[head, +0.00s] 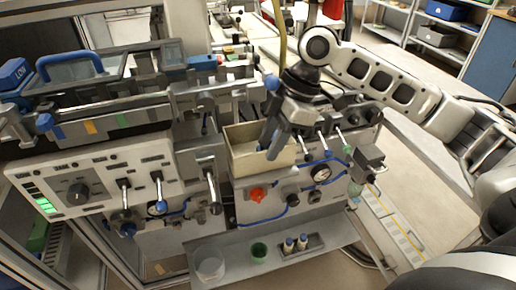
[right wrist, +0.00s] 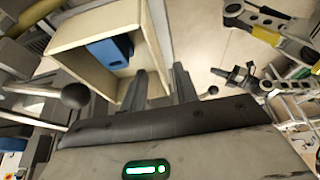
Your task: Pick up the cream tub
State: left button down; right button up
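The cream tub (head: 243,164) is an open box at the middle of the machine front in the head view. It also shows at the upper left of the right wrist view (right wrist: 72,38), with a blue object (right wrist: 110,50) inside. My right gripper (head: 270,146) points down at the tub's right side, its fingers overlapping the opening. In the right wrist view my two dark fingers (right wrist: 160,80) stand a small gap apart beside the tub's near right wall. I cannot tell whether they press on that wall. My left gripper is out of view.
Levers with ball knobs (right wrist: 75,95) stand close to the tub. A red knob (head: 257,194) and a gauge (head: 321,173) are below and right of it. A shelf (head: 230,245) underneath holds a clear cup (head: 209,265), a green cup (head: 259,251) and small bottles (head: 295,243).

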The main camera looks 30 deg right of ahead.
aim_at(262, 171)
jog(key=shift+x, duration=2.45)
jog(key=shift+f, duration=0.1)
grip_shut()
